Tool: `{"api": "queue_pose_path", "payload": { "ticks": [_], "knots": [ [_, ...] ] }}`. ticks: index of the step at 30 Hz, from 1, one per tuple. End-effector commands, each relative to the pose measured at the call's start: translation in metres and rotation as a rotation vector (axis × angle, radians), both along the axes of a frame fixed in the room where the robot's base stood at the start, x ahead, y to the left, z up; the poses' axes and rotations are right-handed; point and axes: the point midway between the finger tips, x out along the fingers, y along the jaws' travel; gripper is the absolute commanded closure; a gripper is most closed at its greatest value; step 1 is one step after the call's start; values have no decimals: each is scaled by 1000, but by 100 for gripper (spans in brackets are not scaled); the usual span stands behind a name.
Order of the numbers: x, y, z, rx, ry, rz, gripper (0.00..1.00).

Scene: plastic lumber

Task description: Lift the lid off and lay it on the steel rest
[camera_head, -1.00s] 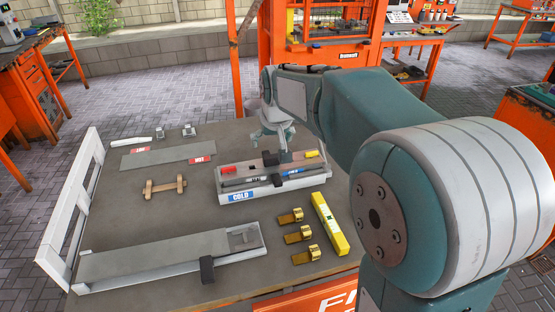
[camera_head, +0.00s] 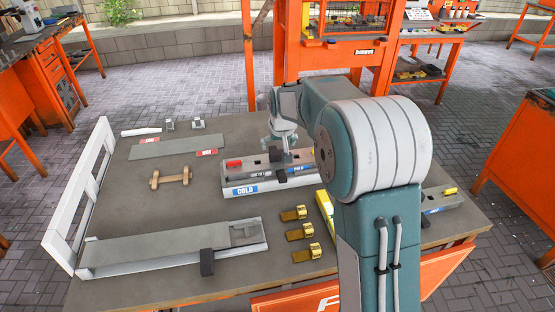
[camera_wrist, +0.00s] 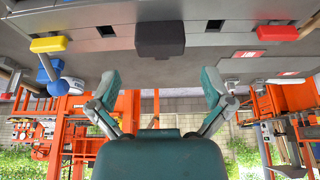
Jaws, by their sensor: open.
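The long grey mould (camera_head: 237,190) marked COLD lies on the table's far middle, its right end hidden behind my arm. The grey lid appears to be its top, with a dark block (camera_head: 279,167) at the middle and a red piece (camera_head: 234,162) toward the left. The dark block also shows in the wrist view (camera_wrist: 160,40). My gripper (camera_wrist: 161,88) is open and empty, above the mould, its fingers apart from the dark block. The flat grey plate with red labels (camera_head: 178,147), likely the steel rest, lies bare at back left.
A wooden handle piece (camera_head: 171,178), a long grey trough (camera_head: 170,252), yellow-tipped clips (camera_head: 300,233) and a yellow bar (camera_head: 325,205) lie nearby. A white frame (camera_head: 82,190) edges the table's left side. An orange machine (camera_head: 340,45) stands behind.

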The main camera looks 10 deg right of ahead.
Motion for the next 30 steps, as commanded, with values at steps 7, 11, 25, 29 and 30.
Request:
{"api": "queue_pose_path", "payload": {
  "ticks": [7,11,25,29,30],
  "knots": [
    [9,0,-38,0,4,1,0],
    [13,0,-45,0,1,1,0],
    [13,0,-44,0,-1,1,90],
    [13,0,-44,0,0,1,90],
    [13,0,-44,0,0,1,90]
  ]
}}
